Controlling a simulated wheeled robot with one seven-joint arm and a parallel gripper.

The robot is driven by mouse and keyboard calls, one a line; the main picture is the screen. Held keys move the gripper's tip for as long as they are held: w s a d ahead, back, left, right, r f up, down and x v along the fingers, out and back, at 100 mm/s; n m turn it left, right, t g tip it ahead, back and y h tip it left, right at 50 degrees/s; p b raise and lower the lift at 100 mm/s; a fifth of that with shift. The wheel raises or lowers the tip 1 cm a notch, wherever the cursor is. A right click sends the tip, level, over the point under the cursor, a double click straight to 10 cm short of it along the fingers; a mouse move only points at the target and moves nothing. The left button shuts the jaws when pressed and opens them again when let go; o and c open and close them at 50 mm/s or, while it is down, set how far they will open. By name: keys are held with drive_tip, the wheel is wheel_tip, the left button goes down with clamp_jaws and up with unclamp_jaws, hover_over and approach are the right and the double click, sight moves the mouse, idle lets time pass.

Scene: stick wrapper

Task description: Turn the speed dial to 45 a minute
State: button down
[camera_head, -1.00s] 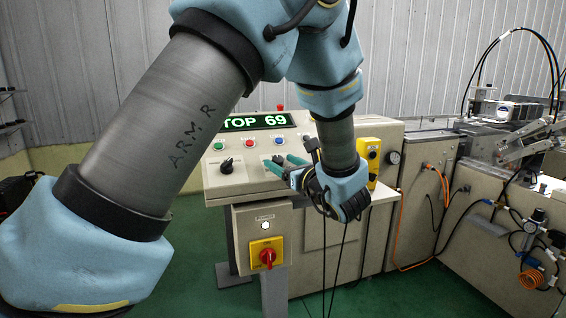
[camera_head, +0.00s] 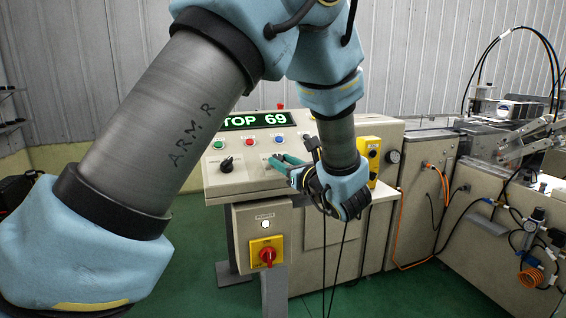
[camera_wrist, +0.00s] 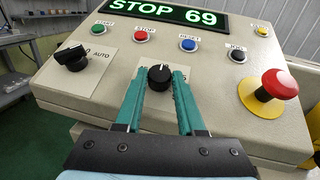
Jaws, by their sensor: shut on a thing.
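The speed dial (camera_wrist: 159,77) is a round black knob with a white pointer line, on the sloping panel below the display in the wrist view. The pointer stands close to straight up. My gripper (camera_wrist: 160,82) has its two green fingers on either side of the knob, shut on it. In the head view my gripper (camera_head: 276,160) reaches the panel from the right, and the knob is not clear there. The display (camera_wrist: 165,12) reads "STOP 69" in green. The dial's scale is mostly hidden behind the fingers.
A black selector knob (camera_wrist: 72,58) marked AUTO is left of the dial. A red emergency button (camera_wrist: 273,87) on a yellow base is to the right. Green (camera_wrist: 97,30), red (camera_wrist: 141,35) and blue (camera_wrist: 188,44) buttons line the panel above. A red-and-yellow switch (camera_head: 267,254) is below the console.

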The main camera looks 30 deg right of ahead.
drive_tip(key=shift+d+n+y, duration=0.1)
drive_tip(key=shift+n+y, duration=0.2)
drive_tip(key=shift+n, duration=0.1)
drive_tip(key=shift+d+n+g+y, duration=0.2)
drive_tip(key=shift+n+g+y, duration=0.2)
drive_tip(key=shift+n+y, duration=0.7)
drive_tip(key=n+y, duration=0.1)
drive_tip(key=n+g+y, duration=0.1)
drive_tip(key=n+y, duration=0.1)
drive_tip(key=shift+w+d+r+g, duration=0.15)
drive_tip(key=shift+d+g, duration=0.1)
drive_tip(key=shift+g, duration=0.15)
drive_tip(key=n+g+y, duration=0.1)
drive_tip(key=n, duration=0.1)
drive_tip(key=n+g+y+p, duration=0.1)
drive_tip(key=n+g+y, duration=0.1)
drive_tip(key=shift+w+d+r+n+p, duration=0.2)
drive_tip(key=shift+n+p, duration=0.1)
drive_tip(key=shift+n, duration=0.1)
drive_tip(key=shift+w+d+n+g+y+p, duration=0.15)
drive_tip(key=shift+n+g+y+p, duration=0.7)
drive_tip(key=shift+n+g, duration=0.95)
drive_tip(key=c, duration=0.5)
unclamp_jaws()
